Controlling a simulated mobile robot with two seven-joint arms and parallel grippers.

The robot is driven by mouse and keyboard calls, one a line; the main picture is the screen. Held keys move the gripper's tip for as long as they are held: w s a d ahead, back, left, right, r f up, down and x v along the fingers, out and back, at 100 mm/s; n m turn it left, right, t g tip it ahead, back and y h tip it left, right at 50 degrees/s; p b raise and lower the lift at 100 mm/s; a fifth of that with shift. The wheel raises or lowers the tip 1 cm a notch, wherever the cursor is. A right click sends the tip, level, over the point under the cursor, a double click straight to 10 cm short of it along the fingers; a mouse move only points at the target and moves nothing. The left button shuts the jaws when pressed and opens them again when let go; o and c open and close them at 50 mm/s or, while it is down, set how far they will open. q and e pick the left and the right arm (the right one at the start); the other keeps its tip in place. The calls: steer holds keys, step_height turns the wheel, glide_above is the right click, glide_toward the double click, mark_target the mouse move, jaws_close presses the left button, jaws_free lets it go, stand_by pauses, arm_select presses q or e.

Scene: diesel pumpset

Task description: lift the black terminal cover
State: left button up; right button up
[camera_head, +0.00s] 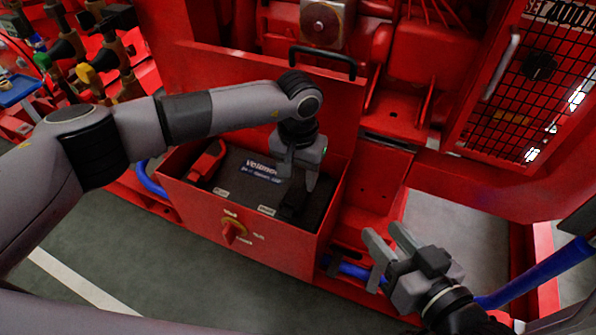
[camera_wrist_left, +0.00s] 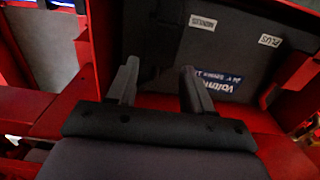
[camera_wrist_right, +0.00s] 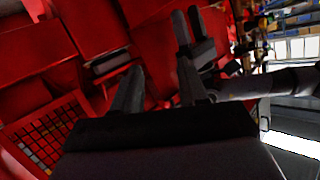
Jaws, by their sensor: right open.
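The black terminal cover (camera_head: 292,207) sits at the right end of the battery's top, in the open red box, beside the minus label. My left gripper (camera_head: 298,172) is directly above it, pointing down. In the left wrist view the fingers (camera_wrist_left: 160,88) stand apart, with the dark cover (camera_wrist_left: 160,45) showing just beyond them. It blends into the shadow, and I cannot tell whether the fingers touch it. My right gripper (camera_head: 388,255) is open and empty, in front of the red frame to the right of the box.
The dark battery (camera_head: 238,182) carries a red terminal cover (camera_head: 207,162) at its left end.

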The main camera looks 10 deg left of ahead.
mark_target(298, 191)
arm_select(q)
step_height(298, 191, up, 7)
steer(key=p, duration=0.2)
arm_select(e)
steer(key=shift+w+a+m+g, duration=0.15)
steer(key=shift+a+m+g, duration=0.15)
steer(key=shift+a+g, duration=0.45)
arm_select(q)
steer(key=shift+r, duration=0.1)
arm_select(e)
steer(key=shift+a+t+y, duration=0.1)
steer(key=shift+t+y, duration=0.15)
steer(key=shift+y, duration=0.05)
